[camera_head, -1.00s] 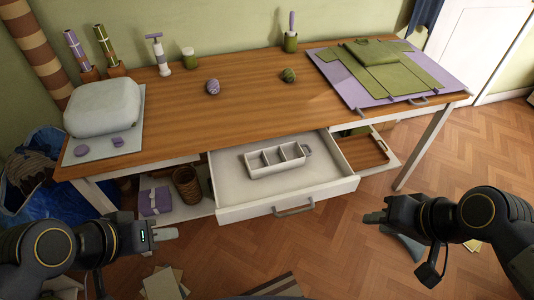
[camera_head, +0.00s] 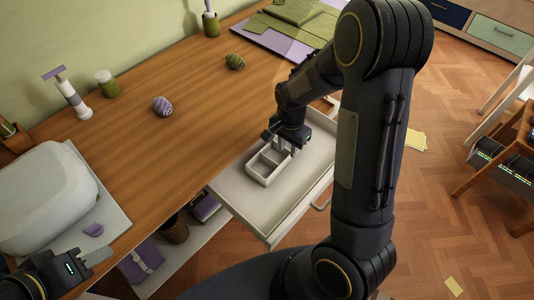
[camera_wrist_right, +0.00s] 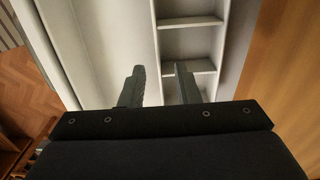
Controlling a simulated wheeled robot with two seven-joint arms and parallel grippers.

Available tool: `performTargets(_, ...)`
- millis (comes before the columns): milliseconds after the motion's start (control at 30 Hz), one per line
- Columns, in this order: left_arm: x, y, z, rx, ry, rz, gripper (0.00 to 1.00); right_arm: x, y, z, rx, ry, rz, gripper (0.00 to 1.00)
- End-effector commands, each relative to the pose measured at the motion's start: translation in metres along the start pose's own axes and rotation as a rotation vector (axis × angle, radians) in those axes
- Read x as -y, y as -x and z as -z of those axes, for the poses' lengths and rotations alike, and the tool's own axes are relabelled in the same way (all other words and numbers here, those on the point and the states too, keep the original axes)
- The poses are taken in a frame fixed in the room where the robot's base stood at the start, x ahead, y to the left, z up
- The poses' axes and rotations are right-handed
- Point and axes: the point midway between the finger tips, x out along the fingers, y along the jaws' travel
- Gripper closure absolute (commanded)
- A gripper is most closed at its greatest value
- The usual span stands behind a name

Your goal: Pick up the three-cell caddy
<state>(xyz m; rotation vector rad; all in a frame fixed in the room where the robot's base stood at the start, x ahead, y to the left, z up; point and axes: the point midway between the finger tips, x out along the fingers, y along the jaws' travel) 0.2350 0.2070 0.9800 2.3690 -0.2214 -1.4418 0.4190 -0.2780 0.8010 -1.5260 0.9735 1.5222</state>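The white three-cell caddy (camera_head: 262,174) sits in the open white drawer (camera_head: 240,196). My right gripper (camera_head: 284,147) is over its far right end in the head view and hides part of it. In the right wrist view the caddy (camera_wrist_right: 190,22) shows its dividers. The right fingers (camera_wrist_right: 158,88) are apart, one on each side of the caddy's long wall, with a visible gap; contact cannot be made out. My left gripper (camera_head: 98,260) is at the lower left, away from the caddy, beside the table's front edge; its finger gap is not clear.
The wooden table top (camera_head: 190,125) lies behind the drawer. A purple striped ball (camera_head: 162,106) and a green ball (camera_head: 235,62) are on it. A pale rounded case (camera_head: 40,200) stands at left. A purple box (camera_head: 140,262) and wicker basket (camera_head: 175,230) are below.

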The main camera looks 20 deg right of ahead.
Motion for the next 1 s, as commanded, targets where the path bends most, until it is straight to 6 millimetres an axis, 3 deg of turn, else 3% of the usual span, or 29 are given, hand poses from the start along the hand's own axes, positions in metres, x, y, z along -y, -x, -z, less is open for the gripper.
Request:
performTargets(400, 0.0, 0.0, 0.0, 0.0, 0.0, 0.0, 0.64, -0.002, -0.057, 0.0, 0.003, 0.001, -0.003, 0.71)
performTargets(733, 0.0, -0.001, 0.0, 0.0, 0.0, 0.0, 0.64, -0.001, -0.066, -0.001, 0.002, 0.003, 0.001, 0.71)
performTargets(1000, 0.0, -0.001, 0.0, 0.0, 0.0, 0.0, 0.64, -0.001, -0.066, -0.001, 0.002, 0.003, 0.001, 1.0)
